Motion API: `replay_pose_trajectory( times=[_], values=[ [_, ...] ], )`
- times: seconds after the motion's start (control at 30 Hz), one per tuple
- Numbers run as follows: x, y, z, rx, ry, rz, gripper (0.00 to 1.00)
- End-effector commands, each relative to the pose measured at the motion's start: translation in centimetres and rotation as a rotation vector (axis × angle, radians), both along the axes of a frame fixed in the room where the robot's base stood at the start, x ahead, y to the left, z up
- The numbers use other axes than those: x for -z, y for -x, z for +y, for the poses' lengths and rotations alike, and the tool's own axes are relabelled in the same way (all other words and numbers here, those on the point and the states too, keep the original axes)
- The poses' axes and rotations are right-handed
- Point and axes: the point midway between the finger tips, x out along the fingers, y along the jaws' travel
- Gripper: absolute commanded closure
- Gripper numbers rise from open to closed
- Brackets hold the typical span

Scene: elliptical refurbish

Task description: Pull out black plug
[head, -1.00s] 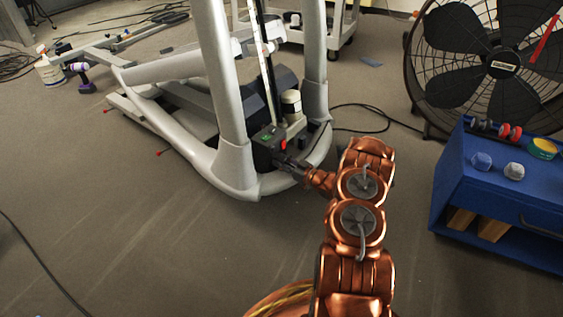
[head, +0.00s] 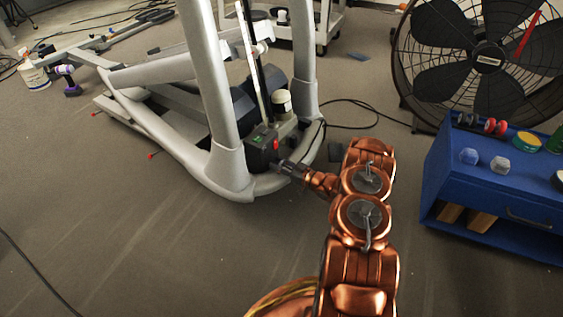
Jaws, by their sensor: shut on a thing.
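My gripper (head: 284,165) is at the lower right side of a black box (head: 259,152) with a green and a red light, low on the grey elliptical frame (head: 231,170). Its fingers are small and dark in this view. They are shut on what appears to be the black plug, which is mostly hidden by the fingers. I cannot tell whether the plug still touches the box. A thin black cable (head: 323,128) curves down near the gripper.
A blue cabinet (head: 480,195) with dumbbells on top stands at the right, in front of a large black fan (head: 488,60). A black cord lies on the floor behind the frame. The floor at the lower left is mostly clear.

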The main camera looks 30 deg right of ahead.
Motion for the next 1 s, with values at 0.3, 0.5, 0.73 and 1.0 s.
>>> replay_pose_trajectory(
  times=[0.3,0.5,0.73,1.0],
  values=[
    [0.1,0.1,0.0,-0.001,-0.002,0.001,0.44],
    [0.0,0.1,-0.1,0.0,-0.001,0.0,0.42],
    [0.0,0.6,-0.4,0.002,-0.001,0.002,0.42],
    [0.1,4.1,-2.1,0.005,-0.003,0.003,0.42]
  ],
)
